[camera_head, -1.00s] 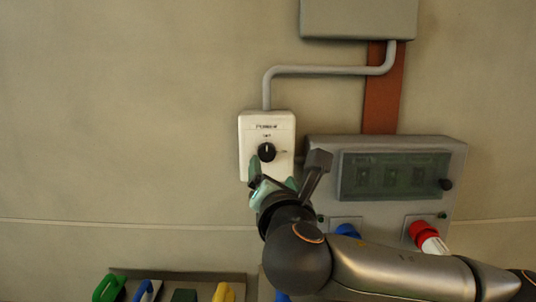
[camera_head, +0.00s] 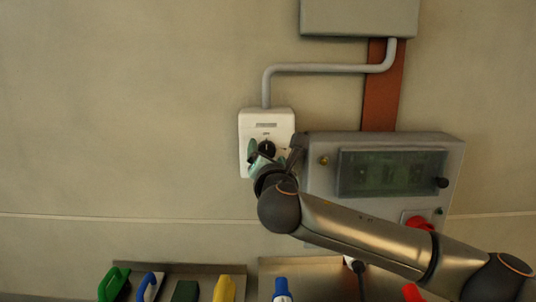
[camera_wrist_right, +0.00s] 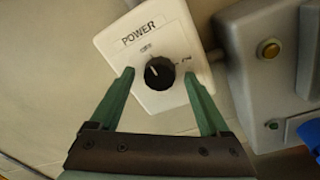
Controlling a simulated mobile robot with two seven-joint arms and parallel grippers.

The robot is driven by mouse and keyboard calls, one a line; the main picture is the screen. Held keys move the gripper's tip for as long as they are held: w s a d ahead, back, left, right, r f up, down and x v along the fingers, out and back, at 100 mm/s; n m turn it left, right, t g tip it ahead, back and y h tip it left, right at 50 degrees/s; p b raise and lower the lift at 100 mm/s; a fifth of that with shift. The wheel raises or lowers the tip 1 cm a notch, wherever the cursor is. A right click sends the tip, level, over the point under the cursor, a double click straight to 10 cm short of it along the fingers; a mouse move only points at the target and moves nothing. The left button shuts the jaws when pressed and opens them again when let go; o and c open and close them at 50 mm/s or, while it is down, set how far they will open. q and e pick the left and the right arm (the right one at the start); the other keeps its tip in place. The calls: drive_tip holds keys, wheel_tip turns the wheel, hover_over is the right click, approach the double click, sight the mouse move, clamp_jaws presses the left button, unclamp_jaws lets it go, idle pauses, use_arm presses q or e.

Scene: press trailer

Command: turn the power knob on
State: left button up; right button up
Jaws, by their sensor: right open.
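The power knob (camera_wrist_right: 159,73) is a round black knob on a white wall box (camera_wrist_right: 120,44) labelled POWER. Its pale mark points up-left, toward the small label above it, with the ON label to the right. My left gripper is not in view.
A grey panel box (camera_head: 455,158) with a dark window stands close right of the white box. A grey conduit (camera_head: 330,68) runs up to another grey box (camera_head: 358,18). Trays (camera_head: 210,268) with coloured-handled items line the bottom. The wall at left is clear.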

drive_tip(key=shift+c, duration=0.2)
clamp_jaws()
idle(0.3)
drive_tip(key=m+b, duration=0.3)
drive_tip(key=m, duration=0.6)
drive_tip(key=m+t+h+b, duration=0.1)
drive_tip(key=m+b, duration=0.3)
drive_tip(key=m, duration=0.5)
drive_tip(key=shift+a+f+m+h+b, duration=0.1)
drive_tip(key=shift+f+m+h+b, duration=0.1)
drive_tip(key=shift+m+h+b, duration=0.1)
drive_tip(key=shift+m, duration=0.3)
